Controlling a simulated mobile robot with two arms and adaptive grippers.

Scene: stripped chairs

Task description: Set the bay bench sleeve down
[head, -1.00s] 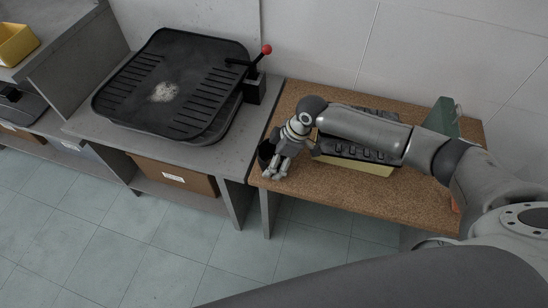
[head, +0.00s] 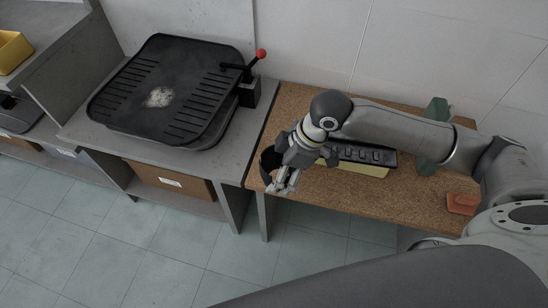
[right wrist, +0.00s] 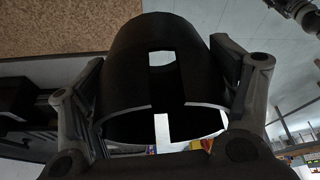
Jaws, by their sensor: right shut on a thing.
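A black hollow sleeve (head: 267,163) shows at the left end of the cork-topped bench (head: 340,192), partly hidden by my right gripper (head: 281,184). In the right wrist view the sleeve (right wrist: 165,80) fills the space between the two fingers, with slots in its wall. My right gripper is shut on it. I cannot tell whether the sleeve touches the bench top or hangs just above it. My left gripper is not in view.
A black device with a row of keys and a pale yellow front (head: 363,160) lies right of the gripper. A green block (head: 435,118) and an orange-red block (head: 462,203) are farther right. A ridged black plate (head: 172,88) and red-knobbed lever (head: 261,54) stand left.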

